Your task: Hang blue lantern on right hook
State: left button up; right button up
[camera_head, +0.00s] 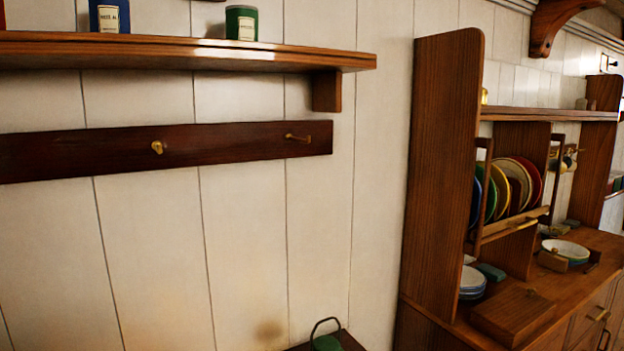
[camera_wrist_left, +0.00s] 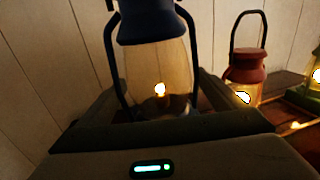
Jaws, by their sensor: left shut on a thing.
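In the left wrist view, the blue lantern (camera_wrist_left: 155,62) stands upright between the fingers of my left gripper (camera_wrist_left: 150,105), which is shut on it. Its cap is dark blue, its glass is clear and a small flame burns inside. The top of its handle is cut off by the frame. In the head view, a dark wooden rail (camera_head: 75,150) on the wall carries a right hook (camera_head: 298,137) and another brass hook (camera_head: 158,147) to its left. Both hooks are empty. Neither gripper shows in the head view.
A red lantern (camera_wrist_left: 246,72) stands right of the blue one, with another lit lantern (camera_wrist_left: 316,75) at the edge. A green lantern (camera_head: 326,342) shows at the head view's bottom. A shelf (camera_head: 180,52) with tins overhangs the rail. A dish cabinet (camera_head: 440,170) stands right.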

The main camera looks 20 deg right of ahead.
pick_arm(q)
jog(key=s+d, duration=0.4)
jog(key=s, duration=0.7)
jog(key=shift+s+h+b, duration=0.3)
jog(key=shift+b, duration=0.1)
